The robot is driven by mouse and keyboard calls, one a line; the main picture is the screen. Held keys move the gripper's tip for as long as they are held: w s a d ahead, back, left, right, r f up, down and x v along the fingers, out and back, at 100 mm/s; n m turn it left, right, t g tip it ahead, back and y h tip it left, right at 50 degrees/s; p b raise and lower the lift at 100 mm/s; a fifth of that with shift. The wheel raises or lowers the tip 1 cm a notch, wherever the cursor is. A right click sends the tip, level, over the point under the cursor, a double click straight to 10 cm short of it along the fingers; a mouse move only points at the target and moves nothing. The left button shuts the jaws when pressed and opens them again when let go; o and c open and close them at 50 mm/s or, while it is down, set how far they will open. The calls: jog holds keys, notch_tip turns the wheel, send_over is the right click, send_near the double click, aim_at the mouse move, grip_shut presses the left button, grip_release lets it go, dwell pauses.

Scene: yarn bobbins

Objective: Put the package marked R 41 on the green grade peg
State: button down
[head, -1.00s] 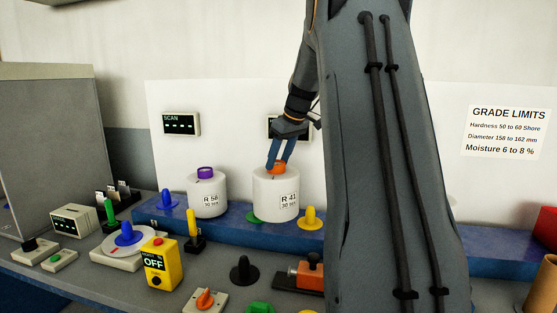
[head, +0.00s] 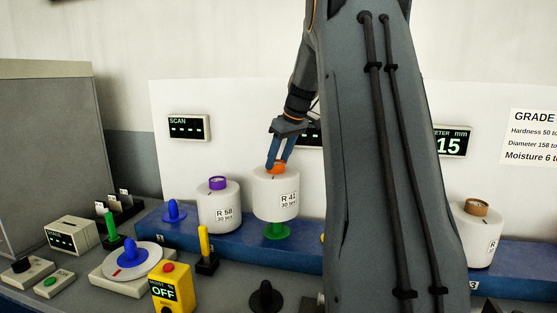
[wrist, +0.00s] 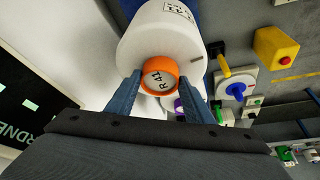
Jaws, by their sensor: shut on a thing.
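The package marked R 41 (head: 276,196) is a white yarn package with an orange core. My gripper (head: 277,165) is shut on that core from above. In the wrist view the orange core (wrist: 174,69) sits between my two blue fingers, with R 41 on its end face. The package looks upright, over the green grade peg (head: 277,231). The peg's flange and a short green stem show below the package, with a gap between flange and package. The peg's upper part is hidden, so I cannot tell whether it is inside the core.
A white package marked R 58 (head: 219,208) stands close on the left, with a blue peg (head: 174,211) beyond it. A brown-cored package (head: 478,238) stands at the right on the blue shelf (head: 388,247). A yellow OFF box (head: 172,291) is in front.

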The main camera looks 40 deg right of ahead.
aim_at(283, 171)
dwell(0.6)
jog(key=shift+d+f+b, duration=0.1)
jog(key=shift+f+b, duration=1.8)
jog(key=shift+f, duration=2.05)
jog(key=c, duration=0.8)
grip_release()
jog(key=shift+c, duration=0.2)
jog(key=shift+o, duration=0.2)
jog(key=shift+s+f, duration=0.1)
jog(key=shift+f, duration=0.1)
jog(key=shift+b+v, duration=1.2)
jog(key=shift+v, duration=2.8)
